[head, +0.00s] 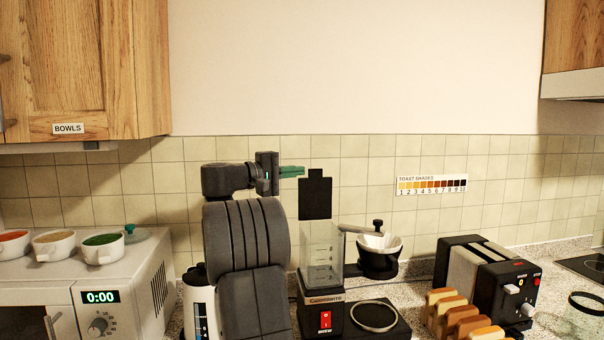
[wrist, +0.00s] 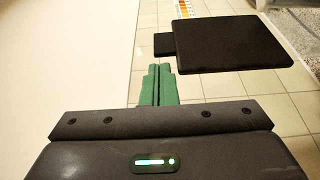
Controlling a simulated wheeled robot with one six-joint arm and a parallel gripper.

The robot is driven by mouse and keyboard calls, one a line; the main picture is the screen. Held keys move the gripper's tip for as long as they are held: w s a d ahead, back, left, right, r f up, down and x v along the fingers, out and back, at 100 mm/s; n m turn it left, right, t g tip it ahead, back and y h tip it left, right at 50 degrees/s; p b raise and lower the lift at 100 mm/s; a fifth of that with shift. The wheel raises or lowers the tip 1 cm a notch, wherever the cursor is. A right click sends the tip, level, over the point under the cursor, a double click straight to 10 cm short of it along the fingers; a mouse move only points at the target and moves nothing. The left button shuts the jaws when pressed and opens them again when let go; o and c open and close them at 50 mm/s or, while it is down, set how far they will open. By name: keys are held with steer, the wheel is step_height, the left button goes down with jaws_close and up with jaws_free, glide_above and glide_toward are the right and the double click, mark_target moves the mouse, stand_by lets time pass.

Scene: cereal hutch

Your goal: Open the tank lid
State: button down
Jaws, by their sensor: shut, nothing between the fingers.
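The tank (head: 322,252) is a clear box on a black machine with a red switch. Its black lid (head: 316,196) stands upright above the tank's back edge, tab at the top, so the tank's top is open. In the wrist view the lid (wrist: 235,43) is a dark flat plate with its small tab toward the left. My gripper (head: 298,171) has green fingers, shut and empty, just left of the tab at about its height. The fingertips (wrist: 152,68) show a small gap to the tab in the wrist view.
A black-and-white bowl with a handle (head: 380,252) stands right of the tank. A toaster (head: 486,280) with bread slices (head: 462,315) is further right. A microwave (head: 90,295) with small bowls is at left. A wall cabinet (head: 85,70) hangs upper left.

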steer(key=b+v, duration=0.1)
steer(key=v, duration=1)
steer(key=shift+s, duration=0.15)
steer(key=shift+a, duration=0.15)
steer(key=p+x, duration=0.2)
steer(key=x, duration=1.2)
steer(key=shift+a, duration=0.1)
